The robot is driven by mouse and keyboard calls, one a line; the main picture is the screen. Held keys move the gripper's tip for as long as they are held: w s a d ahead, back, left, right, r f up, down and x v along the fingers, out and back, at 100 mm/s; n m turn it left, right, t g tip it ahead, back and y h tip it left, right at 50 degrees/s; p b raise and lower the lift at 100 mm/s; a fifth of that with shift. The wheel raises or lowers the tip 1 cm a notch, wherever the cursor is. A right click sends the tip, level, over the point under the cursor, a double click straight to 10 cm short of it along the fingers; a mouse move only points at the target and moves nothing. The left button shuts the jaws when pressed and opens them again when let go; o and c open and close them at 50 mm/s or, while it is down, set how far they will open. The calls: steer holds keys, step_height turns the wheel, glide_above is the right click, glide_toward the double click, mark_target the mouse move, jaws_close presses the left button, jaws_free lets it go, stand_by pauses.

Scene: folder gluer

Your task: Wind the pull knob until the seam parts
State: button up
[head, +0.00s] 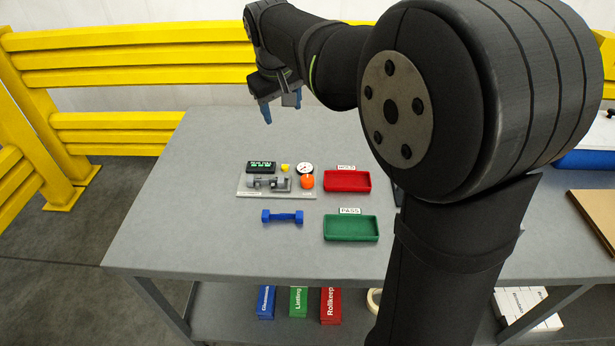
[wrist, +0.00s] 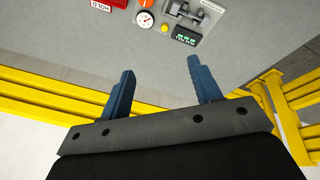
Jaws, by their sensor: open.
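A small test rig on a pale base plate (head: 245,192) lies on the grey table. Its round orange knob (head: 307,181), which looks like the pull knob, is at the plate's right end, just below a white dial gauge (head: 305,168). Grey metal clamps (head: 268,183) sit left of the knob; a seam between them is too small to make out. A dark display with green digits (head: 261,167) and a small yellow part (head: 285,167) are behind. My gripper (head: 282,106) is open and empty, above the table's far edge, well apart from the rig. The wrist view shows the knob (wrist: 146,3) only partly, at the top edge.
A red tray (head: 348,189) labelled HOLD and a green tray (head: 351,238) labelled PASS are right of the rig. A blue dumbbell-shaped piece (head: 282,216) lies in front. Yellow rails (head: 130,65) stand behind the table. The table's left side is clear.

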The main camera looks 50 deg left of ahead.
steer(key=w+f+n+g+h, duration=0.1)
steer(key=w+f+n, duration=0.3)
steer(key=n, duration=0.5)
steer(key=n+g+h, duration=0.1)
steer(key=n+g, duration=0.1)
steer(key=n, duration=0.9)
glide_toward(307, 178)
step_height(307, 178, down, 9)
steer(key=shift+s+a+f, duration=0.1)
steer(key=shift+s+f, duration=0.05)
steer(key=shift+f, duration=0.1)
steer(key=shift+c, duration=0.2)
steer(key=c, duration=1)
